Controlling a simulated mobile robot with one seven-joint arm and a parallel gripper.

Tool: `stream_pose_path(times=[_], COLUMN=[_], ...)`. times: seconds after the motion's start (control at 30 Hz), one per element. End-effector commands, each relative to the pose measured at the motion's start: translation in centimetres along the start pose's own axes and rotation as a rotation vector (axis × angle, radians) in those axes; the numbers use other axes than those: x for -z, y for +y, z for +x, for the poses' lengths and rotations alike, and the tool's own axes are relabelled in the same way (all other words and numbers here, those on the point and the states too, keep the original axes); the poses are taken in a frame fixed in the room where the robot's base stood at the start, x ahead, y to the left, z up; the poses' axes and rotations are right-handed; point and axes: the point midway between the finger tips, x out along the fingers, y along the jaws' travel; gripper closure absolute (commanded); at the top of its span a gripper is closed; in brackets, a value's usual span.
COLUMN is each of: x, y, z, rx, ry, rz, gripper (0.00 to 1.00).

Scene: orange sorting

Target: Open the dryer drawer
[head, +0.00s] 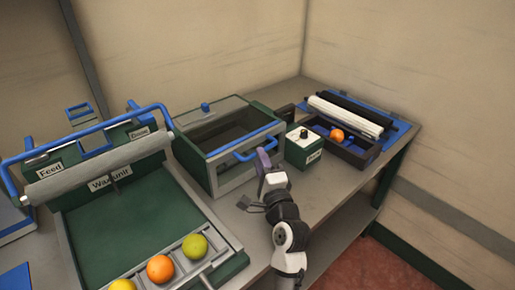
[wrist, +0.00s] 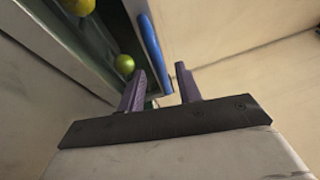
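The dryer (head: 203,160) is a dark green and grey box with a clear top, standing at the middle of the bench. My gripper (head: 266,160) is at the right end of this handle. In the wrist view, my gripper (wrist: 161,76) has its two purple fingers apart. A blue bar, seemingly the handle (wrist: 152,50), reaches into the gap between them in the picture. I cannot tell whether they touch it.
The wax unit (head: 120,205) with a roller stands left, holding yellow, orange and green fruit in its front channel (head: 190,270). A green box with a black knob (head: 303,148) is close right of my gripper. Beyond it is a dark tray (head: 352,153) with one orange (head: 337,135).

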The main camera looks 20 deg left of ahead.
Motion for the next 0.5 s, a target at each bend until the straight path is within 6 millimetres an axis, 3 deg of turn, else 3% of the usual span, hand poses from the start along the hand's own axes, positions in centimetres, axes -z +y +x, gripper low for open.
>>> stream_pose_path(times=[0.2,0.5], x=[0.0,0.0], y=[-0.1,0.0], z=[2.8,3.3], rx=[0.001,0.0], ry=[-0.001,0.001], rz=[0.0,-0.001], gripper=[0.66,0.66])
